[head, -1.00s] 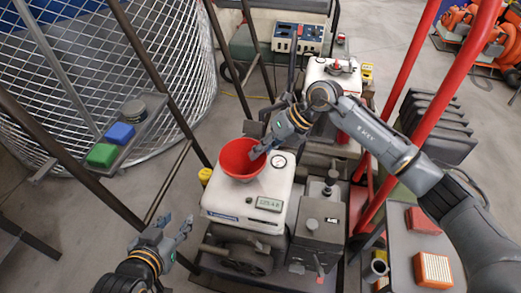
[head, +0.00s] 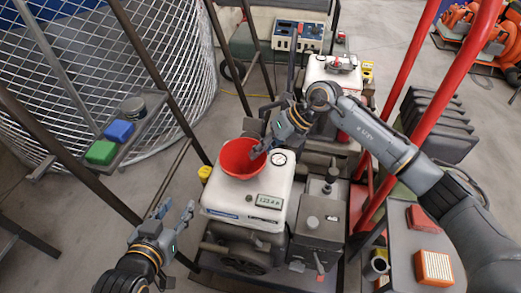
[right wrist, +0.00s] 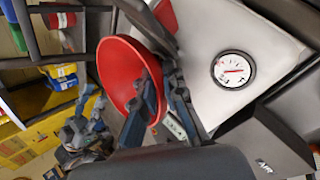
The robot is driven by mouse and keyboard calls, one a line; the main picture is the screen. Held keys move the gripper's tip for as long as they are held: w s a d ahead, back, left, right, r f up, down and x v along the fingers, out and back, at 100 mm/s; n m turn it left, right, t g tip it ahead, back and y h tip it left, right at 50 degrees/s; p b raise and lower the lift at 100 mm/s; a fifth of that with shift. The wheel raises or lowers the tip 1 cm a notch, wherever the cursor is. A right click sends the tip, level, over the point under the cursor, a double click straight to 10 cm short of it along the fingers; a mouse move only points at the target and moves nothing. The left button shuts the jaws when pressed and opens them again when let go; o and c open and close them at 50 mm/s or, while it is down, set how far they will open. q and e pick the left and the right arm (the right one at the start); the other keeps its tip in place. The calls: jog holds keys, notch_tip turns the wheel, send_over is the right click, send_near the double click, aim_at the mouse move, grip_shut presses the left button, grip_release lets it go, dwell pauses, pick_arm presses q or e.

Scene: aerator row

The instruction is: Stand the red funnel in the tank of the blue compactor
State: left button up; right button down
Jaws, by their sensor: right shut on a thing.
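The red funnel (head: 236,163) is upright, wide mouth up, at the back left of the white tank (head: 222,197) of the near machine. A small blue mark shows on that tank's front. The funnel also shows in the right wrist view (right wrist: 122,78). Its spout is hidden, so I cannot tell how far it sits in the tank's opening. My right gripper (head: 262,150) is shut on the funnel's rim, one finger inside the bowl; its fingers also show in the right wrist view (right wrist: 160,98). My left gripper (head: 176,214) is open and empty, left of the tank.
A round gauge (head: 278,159) and a display (head: 269,201) sit on the tank. A yellow cap (head: 205,173) is at its left. A second white machine (head: 330,72) stands behind. Dark frame bars (head: 170,85) and red bars (head: 400,85) flank the space. A tray holds green and blue blocks (head: 102,151).

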jog(key=c, duration=1.3)
grip_release()
jog(key=shift+c, duration=0.2)
